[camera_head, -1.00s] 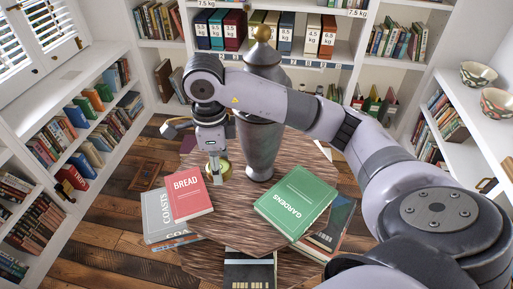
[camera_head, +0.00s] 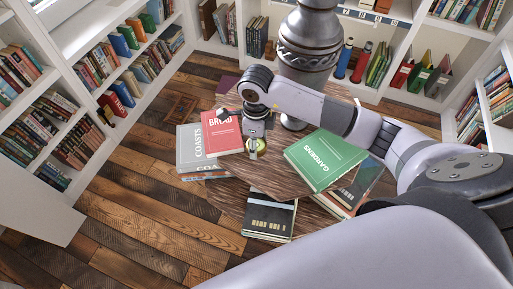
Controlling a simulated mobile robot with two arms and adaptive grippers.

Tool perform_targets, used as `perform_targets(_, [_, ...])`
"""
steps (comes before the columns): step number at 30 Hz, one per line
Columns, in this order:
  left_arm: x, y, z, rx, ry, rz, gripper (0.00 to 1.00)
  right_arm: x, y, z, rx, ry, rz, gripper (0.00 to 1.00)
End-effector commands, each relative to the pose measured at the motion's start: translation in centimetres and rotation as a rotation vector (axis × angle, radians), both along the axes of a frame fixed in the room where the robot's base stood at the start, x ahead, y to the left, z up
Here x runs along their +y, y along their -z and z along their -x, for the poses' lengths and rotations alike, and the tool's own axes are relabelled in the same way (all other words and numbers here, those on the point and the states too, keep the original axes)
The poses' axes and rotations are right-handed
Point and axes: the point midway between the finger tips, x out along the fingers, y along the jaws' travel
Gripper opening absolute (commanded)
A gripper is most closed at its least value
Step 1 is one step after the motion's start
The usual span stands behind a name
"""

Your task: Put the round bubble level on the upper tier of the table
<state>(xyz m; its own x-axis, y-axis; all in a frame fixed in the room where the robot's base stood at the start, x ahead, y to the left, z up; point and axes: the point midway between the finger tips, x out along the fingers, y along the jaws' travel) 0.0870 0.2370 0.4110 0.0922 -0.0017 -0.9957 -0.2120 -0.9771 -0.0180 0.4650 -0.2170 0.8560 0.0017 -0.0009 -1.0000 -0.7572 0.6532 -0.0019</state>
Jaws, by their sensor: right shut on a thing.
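The round bubble level (camera_head: 262,146), small and yellow-green, shows at the tip of my right gripper (camera_head: 254,150). My right gripper points down and is shut on the level, partly hiding it. The level is over the wooden upper tier of the table (camera_head: 270,178), just right of the red BREAD book. I cannot tell whether it touches the wood. My left gripper is out of view.
A large grey urn (camera_head: 308,50) stands behind my right arm. Several books, including the grey COASTS book (camera_head: 189,150), lie lower down around it.

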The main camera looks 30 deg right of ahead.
Motion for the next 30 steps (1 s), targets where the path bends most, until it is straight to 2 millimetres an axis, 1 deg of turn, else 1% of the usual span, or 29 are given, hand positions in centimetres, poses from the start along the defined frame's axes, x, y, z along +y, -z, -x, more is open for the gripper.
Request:
perform_targets(2, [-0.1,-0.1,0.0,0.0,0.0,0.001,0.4,0.0,0.7,0.1,0.003,0.0,0.0,0.19])
perform_targets(7, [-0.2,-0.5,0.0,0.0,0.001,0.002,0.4,0.0,3.2,0.2,0.006,0.001,-0.001,0.19])
perform_targets(9, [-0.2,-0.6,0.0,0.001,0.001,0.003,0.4,0.0,4.0,0.1,0.003,-0.001,0.001,0.19])
perform_targets(17, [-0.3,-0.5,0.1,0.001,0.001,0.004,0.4,0.0,4.2,0.1,0.001,-0.002,0.001,0.19])
perform_targets(20, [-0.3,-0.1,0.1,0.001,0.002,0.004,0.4,0.0,4.6,0.0,0.0,-0.002,0.001,0.19])
perform_targets(21, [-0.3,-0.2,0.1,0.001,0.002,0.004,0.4,0.0,4.5,0.1,0.001,-0.002,0.001,0.51])
perform_targets(30, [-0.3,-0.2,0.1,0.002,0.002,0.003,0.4,0.0,4.5,0.1,0.001,-0.001,0.001,0.69])
